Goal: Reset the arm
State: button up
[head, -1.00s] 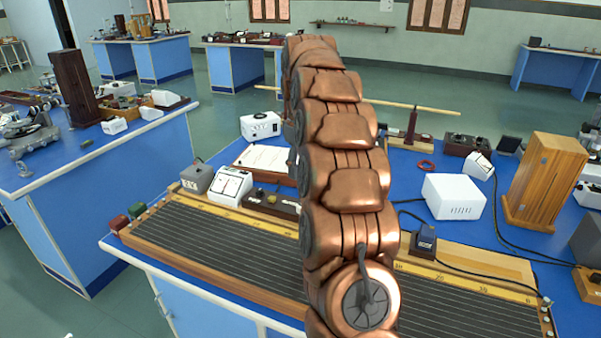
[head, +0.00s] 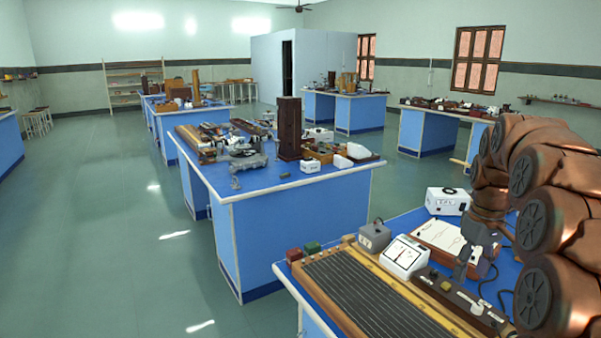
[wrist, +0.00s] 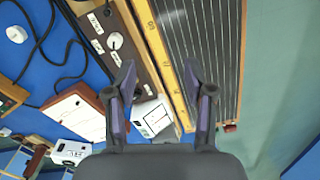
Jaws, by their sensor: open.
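My gripper (wrist: 160,85) shows in the wrist view with its two dark fingers spread apart and nothing between them. It is over the near blue bench, above the edge of a ribbed wire board (wrist: 205,50) and a white meter (wrist: 152,118). In the head view my copper-coloured arm fills the right side, folded and reaching down. The gripper shows there only as a small grey part, partly hidden, above the bench behind the meter (head: 404,256).
The ribbed board (head: 375,295), a grey box (head: 374,237), a white box (head: 447,201) and a paper-topped box (head: 440,237) crowd the near bench. Cables lie beside them. A second blue bench (head: 300,195) holds a dark wooden block (head: 289,128). Open floor (head: 110,230) lies to the left.

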jog(key=s+a+m+p, duration=0.1)
jog(key=s+a+p, duration=0.1)
jog(key=s+a, duration=1.3)
jog(key=s+a+f+m+p, duration=0.1)
jog(key=s+a+f, duration=0.1)
jog(key=s, duration=0.7)
jog(key=s+a+f+g+p, duration=0.1)
jog(key=s+a+f, duration=0.1)
jog(key=s, duration=0.7)
jog(key=shift+f+m+g, duration=0.3)
jog(key=shift+f+m, duration=0.1)
jog(key=shift+f, duration=0.35)
jog(key=shift+c, duration=0.3)
jog(key=shift+c, duration=0.8)
jog(key=shift+d, duration=0.15)
